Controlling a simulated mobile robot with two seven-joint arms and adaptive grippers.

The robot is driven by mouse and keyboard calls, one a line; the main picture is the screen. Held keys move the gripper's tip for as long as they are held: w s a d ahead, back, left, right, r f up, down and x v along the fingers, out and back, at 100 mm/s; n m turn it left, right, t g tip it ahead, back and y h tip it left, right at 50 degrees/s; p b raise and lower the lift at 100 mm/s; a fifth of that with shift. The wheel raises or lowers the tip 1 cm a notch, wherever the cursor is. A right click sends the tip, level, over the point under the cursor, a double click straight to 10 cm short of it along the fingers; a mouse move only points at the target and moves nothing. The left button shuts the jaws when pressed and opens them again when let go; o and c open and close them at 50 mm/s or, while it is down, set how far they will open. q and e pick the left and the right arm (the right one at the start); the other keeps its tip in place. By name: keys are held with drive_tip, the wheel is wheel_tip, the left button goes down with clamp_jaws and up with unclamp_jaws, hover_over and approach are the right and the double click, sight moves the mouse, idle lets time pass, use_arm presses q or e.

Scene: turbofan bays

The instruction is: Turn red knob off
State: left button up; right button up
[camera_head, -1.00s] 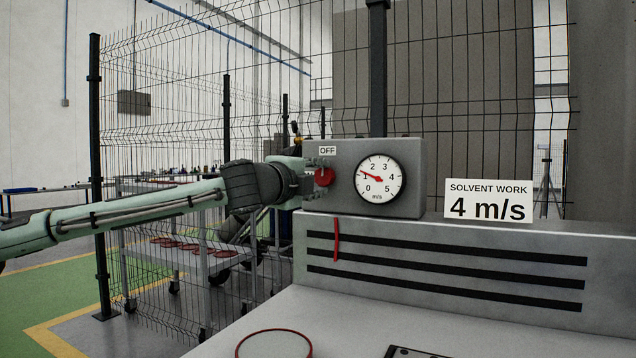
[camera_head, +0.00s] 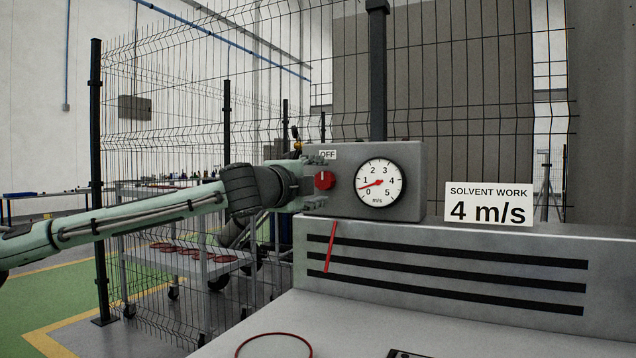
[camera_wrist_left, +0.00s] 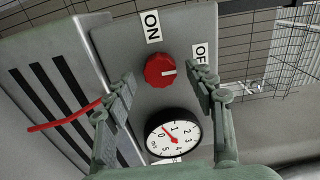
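The red knob (camera_head: 325,181) is on the front of a grey control box (camera_head: 345,154), under a white OFF label (camera_head: 327,155). In the left wrist view the knob (camera_wrist_left: 160,71) has a white pointer line turned toward the OFF label (camera_wrist_left: 200,53), away from the ON label (camera_wrist_left: 152,27). My left gripper (camera_head: 318,182) is at the knob, coming from the left. In the left wrist view its fingers (camera_wrist_left: 163,82) are spread on both sides of the knob, with gaps between. My right gripper is not in view.
A round dial (camera_head: 378,183) on the box reads between 0 and 1. A red ribbon (camera_head: 331,247) hangs slanted over the slotted panel (camera_head: 450,262). A "SOLVENT WORK 4 m/s" sign (camera_head: 488,204) stands at right. A wire fence (camera_head: 170,110) and a cart (camera_head: 190,263) are behind.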

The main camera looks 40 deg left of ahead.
use_arm(q)
drive_tip(key=shift+s+d+r, duration=0.1)
drive_tip(key=shift+s+d, duration=0.1)
drive_tip(key=shift+s, duration=0.35)
drive_tip(key=v, duration=1.1)
drive_tip(key=shift+a, duration=0.1)
